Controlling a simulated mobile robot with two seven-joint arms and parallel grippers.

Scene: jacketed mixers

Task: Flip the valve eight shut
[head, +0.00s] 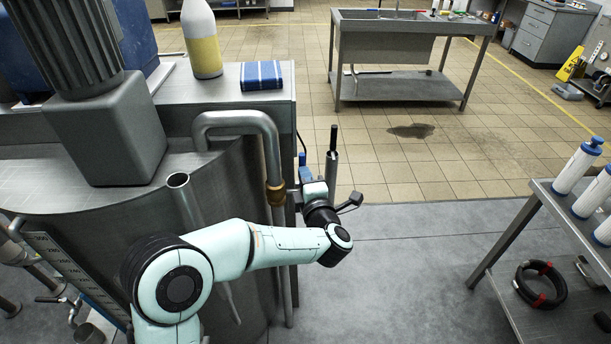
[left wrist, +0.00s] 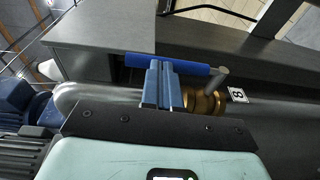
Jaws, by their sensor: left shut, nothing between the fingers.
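Valve eight has a brass body (left wrist: 208,104) on a grey pipe. Its number plate (left wrist: 237,95) reads 8. Its blue lever (left wrist: 195,68) runs roughly along the pipe from a short grey stem. My left gripper's fingers (left wrist: 162,86) are shut and empty, with their tips at the lever in the left wrist view; I cannot tell whether they touch it. In the head view the brass body (head: 275,194) shows on the vertical pipe beside the tank, and a bit of blue lever (head: 303,165) shows above my left wrist. My left gripper (head: 303,190) is partly hidden there. My right gripper is not in view.
A cart (head: 510,235) with bottles stands at the right. A sink table (head: 400,82) is behind.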

